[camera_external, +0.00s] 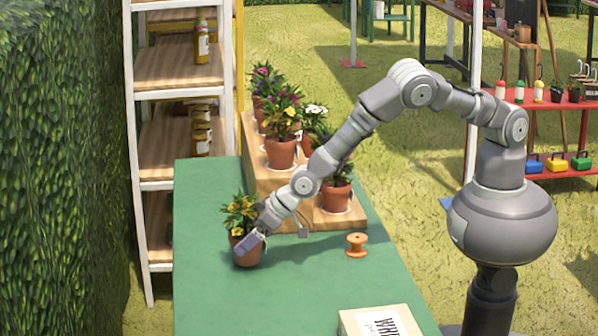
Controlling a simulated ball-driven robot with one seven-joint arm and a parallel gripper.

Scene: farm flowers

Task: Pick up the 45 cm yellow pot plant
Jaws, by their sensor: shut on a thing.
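The yellow pot plant (240,214) has yellow flowers and green leaves in a terracotta pot (241,256). It is upright at the left part of the green table, in front of the stepped wooden stand. My gripper (251,244) reaches down from the right and is shut on the pot. The gripper hides part of the pot's right side. I cannot tell whether the pot's base touches the table.
The wooden stand (263,178) holds several other potted flowers. An orange spool (357,245) and a labelled box (378,321) sit on the green table (205,292). A white shelf rack (141,150) stands behind its left end. The table's front left is clear.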

